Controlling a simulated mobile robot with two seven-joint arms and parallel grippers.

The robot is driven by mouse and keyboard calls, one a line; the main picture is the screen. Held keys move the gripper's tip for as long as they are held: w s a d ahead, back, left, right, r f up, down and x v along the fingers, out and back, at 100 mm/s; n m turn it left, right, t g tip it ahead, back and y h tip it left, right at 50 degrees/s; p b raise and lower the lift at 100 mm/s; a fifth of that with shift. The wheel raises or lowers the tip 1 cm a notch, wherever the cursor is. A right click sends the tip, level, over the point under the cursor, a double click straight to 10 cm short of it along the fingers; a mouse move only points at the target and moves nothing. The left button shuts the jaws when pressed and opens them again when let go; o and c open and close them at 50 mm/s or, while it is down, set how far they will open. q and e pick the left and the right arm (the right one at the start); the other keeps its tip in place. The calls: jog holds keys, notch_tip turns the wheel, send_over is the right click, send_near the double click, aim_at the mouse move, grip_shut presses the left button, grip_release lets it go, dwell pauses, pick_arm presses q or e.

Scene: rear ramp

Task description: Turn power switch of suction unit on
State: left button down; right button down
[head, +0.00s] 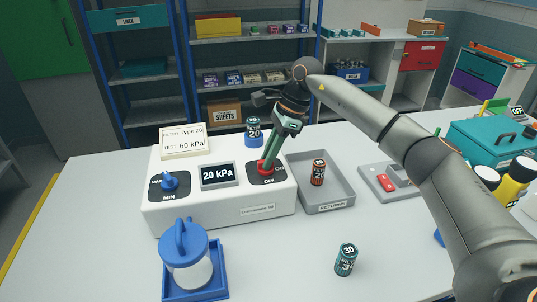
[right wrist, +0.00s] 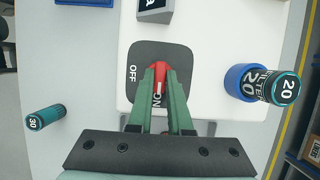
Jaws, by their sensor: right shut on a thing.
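The suction unit (head: 165,212) is a white box on the table with a display (head: 218,175) reading 20 kPa. Its red power switch (head: 265,168) sits on a dark plate marked ON and OFF; it also shows in the right wrist view (right wrist: 159,69). My right gripper (head: 268,157) reaches down from above and is shut on the switch, with its green fingers (right wrist: 160,80) on either side. In the wrist view the red handle lies in line with the ON label, with OFF off to the left. The fingers partly cover the handle. My left gripper is out of view.
A blue dial (head: 169,181) is on the unit's left. A filter marked 20 (head: 253,132) stands behind. A grey tray (head: 333,208) holds an orange filter (head: 318,172). A blue-lidded jar (head: 185,255) and a teal filter marked 30 (head: 346,260) are in front.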

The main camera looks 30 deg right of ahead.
jog(key=c, duration=0.8)
grip_release()
jog(key=shift+c, duration=0.2)
jog(key=v, duration=1.2)
jog(key=shift+d+r, duration=0.15)
jog(key=shift+r, duration=0.05)
jog(key=shift+s, duration=0.15)
